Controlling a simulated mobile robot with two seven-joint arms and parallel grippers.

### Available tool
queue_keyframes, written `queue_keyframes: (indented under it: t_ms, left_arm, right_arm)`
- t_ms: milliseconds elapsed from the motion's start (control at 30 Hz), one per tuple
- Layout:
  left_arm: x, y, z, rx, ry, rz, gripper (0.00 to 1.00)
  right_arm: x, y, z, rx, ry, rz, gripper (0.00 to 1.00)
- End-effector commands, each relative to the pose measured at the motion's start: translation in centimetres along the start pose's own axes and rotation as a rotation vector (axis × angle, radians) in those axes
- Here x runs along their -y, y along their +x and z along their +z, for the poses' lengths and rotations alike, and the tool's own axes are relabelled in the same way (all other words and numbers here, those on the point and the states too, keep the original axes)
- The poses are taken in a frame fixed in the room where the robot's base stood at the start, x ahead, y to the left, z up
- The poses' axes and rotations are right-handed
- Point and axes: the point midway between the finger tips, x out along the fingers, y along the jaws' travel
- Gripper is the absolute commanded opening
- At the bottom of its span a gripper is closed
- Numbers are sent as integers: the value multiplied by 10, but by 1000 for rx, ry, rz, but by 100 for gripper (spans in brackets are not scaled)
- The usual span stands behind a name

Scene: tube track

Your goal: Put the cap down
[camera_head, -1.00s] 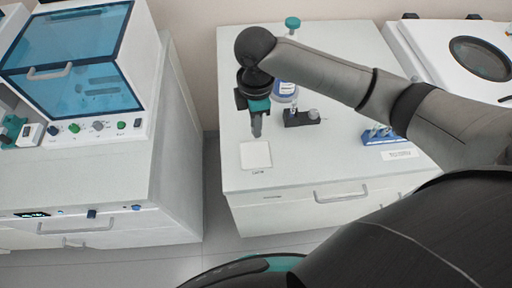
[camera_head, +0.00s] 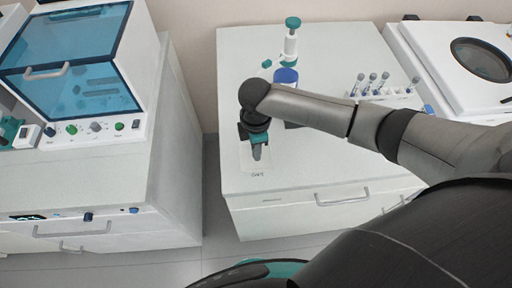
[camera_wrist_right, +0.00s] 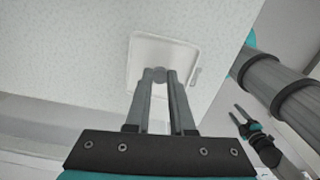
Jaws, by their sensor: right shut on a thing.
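My right gripper (camera_head: 258,153) points down over the white square mat (camera_head: 247,164) near the front left of the middle bench. The mat also shows in the right wrist view (camera_wrist_right: 178,52). In that view the right gripper (camera_wrist_right: 160,78) is shut on a small grey round cap (camera_wrist_right: 159,74), seen between the fingertips against the mat. I cannot tell whether the cap touches the mat. My left gripper (camera_wrist_right: 238,113) shows small at the right of the wrist view, with its fingers apart and empty; it is outside the head view.
Behind the arm stand a blue-lidded jar (camera_head: 286,76), a teal-capped bottle (camera_head: 292,42) and a white rack (camera_head: 395,98) of tubes. A dark holder is mostly hidden by the arm. The front of the bench (camera_head: 300,180) is clear. A blue-windowed cabinet (camera_head: 80,60) stands left.

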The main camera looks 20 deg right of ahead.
Motion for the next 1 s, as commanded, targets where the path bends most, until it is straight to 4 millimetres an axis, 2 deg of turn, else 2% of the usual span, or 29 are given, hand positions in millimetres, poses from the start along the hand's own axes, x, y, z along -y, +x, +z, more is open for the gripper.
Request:
queue_keyframes:
  t_ms: [133, 167, 400, 633, 767, 867, 1000]
  left_arm:
    - [0, 1, 0, 0, 0, 0, 50]
    - [0, 1, 0, 0, 0, 0, 50]
    - [0, 1, 0, 0, 0, 0, 50]
    - [0, 1, 0, -1, 0, 0, 50]
    - [0, -1, 0, -1, 0, 0, 50]
    - [0, -4, -1, -1, 0, -1, 50]
    - [0, -9, -1, -1, 0, -1, 50]
  right_arm:
    - [0, 4, 0, 0, 1, -1, 0]
    - [0, 3, 0, 0, 0, 0, 25]
    - [0, 3, 0, 0, 1, 0, 51]
    - [0, 2, 0, 0, 1, 0, 51]
    - [-1, -6, 0, -1, 1, 2, 51]
    - [-2, -22, 0, -2, 1, 4, 51]
    - [-2, -53, 0, -2, 0, 4, 51]
